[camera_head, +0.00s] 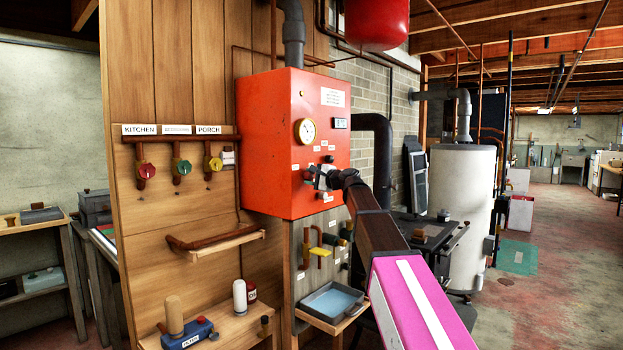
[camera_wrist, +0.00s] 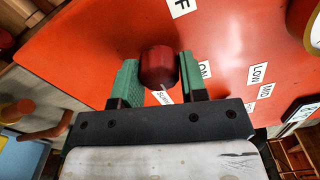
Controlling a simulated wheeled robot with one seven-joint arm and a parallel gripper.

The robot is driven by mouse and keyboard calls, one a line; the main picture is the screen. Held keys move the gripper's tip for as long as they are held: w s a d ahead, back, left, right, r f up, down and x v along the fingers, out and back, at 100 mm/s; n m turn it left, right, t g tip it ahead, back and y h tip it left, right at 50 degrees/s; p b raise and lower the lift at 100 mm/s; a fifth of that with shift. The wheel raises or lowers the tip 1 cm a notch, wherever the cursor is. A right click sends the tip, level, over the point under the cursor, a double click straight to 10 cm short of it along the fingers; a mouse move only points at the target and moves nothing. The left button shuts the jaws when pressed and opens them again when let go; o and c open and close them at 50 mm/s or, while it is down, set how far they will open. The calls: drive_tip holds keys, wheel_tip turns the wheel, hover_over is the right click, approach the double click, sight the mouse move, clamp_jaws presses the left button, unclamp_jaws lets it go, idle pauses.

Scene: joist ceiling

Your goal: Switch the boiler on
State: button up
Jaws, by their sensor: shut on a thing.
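My gripper (camera_head: 322,178) is at the lower middle of that front. In the wrist view, the green fingers of my gripper (camera_wrist: 158,78) are shut on a dark red knob (camera_wrist: 157,62), one on each side. Labels ending in "F" (camera_wrist: 180,7) and reading "ON" (camera_wrist: 205,69) are near it. A partly hidden label lies below the knob. The knob's pointer direction cannot be made out.
Valves with red (camera_head: 147,170), green (camera_head: 184,167) and yellow (camera_head: 215,164) handles are on the left panel. A blue-grey tray (camera_head: 332,301) and yellow-handled pipework (camera_head: 320,252) are below the boiler. A white tank (camera_head: 459,190) stands to the right, beside open floor.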

drive_tip(key=o, duration=0.9)
drive_tip(key=shift+d, duration=0.1)
drive_tip(key=shift+s+d, duration=0.2)
drive_tip(key=shift+d, duration=0.3)
drive_tip(key=v, duration=0.9)
drive_tip(key=shift+s+d, duration=0.25)
drive_tip(key=shift+s, duration=0.05)
